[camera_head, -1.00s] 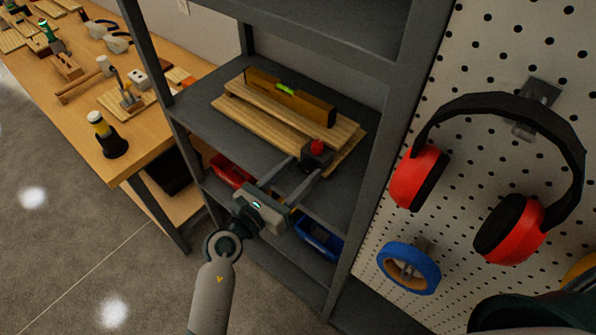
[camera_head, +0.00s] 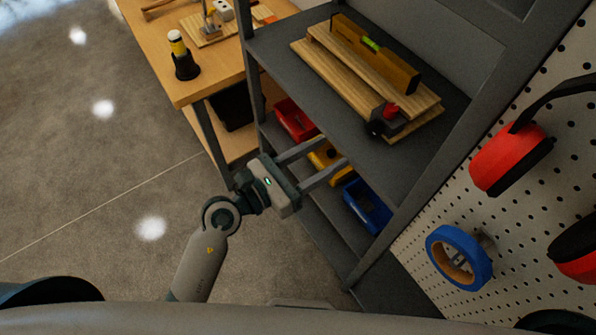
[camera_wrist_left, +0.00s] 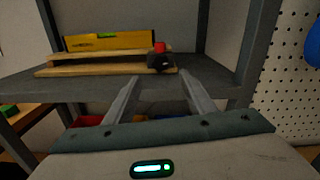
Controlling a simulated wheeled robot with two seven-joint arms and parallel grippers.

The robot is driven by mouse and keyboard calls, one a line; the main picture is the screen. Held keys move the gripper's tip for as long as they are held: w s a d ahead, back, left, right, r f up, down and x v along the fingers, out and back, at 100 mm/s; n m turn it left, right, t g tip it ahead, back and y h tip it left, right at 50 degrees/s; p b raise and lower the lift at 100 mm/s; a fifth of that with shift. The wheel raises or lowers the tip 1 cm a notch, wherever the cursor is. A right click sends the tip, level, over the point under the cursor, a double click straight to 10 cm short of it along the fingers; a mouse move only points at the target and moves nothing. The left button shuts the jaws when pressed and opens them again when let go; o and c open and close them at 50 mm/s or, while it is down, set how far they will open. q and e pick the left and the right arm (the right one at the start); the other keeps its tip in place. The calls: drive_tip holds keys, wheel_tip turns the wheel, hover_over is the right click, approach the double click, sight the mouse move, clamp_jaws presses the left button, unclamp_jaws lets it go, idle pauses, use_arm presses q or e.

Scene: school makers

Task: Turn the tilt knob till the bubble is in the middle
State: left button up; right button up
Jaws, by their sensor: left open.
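A yellow spirit level (camera_head: 375,55) with a green vial (camera_head: 371,44) lies on a wooden tilt board (camera_head: 350,72) on the grey shelf. It also shows in the left wrist view (camera_wrist_left: 110,41). The bubble is too small to make out. At the board's near right end is a dark block with a red top (camera_head: 390,112) and a black knob (camera_head: 376,128); the knob also shows in the left wrist view (camera_wrist_left: 158,62). My left gripper (camera_head: 334,152) is open and empty, in front of and below the shelf edge, apart from the knob. My right gripper is out of view.
Red (camera_head: 295,118), yellow (camera_head: 328,162) and blue (camera_head: 366,204) bins stand on the shelf below. A grey upright (camera_head: 400,225) rises at the right. Red ear defenders (camera_head: 510,157) and blue tape (camera_head: 459,257) hang on the pegboard. A workbench (camera_head: 190,85) stands at the left.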

use_arm(q)
drive_tip(key=b+v, duration=0.1)
drive_tip(key=v, duration=0.5)
drive_tip(key=shift+s+a+b, duration=0.15)
drive_tip(key=shift+a+b, duration=0.05)
drive_tip(key=shift+b, duration=0.1)
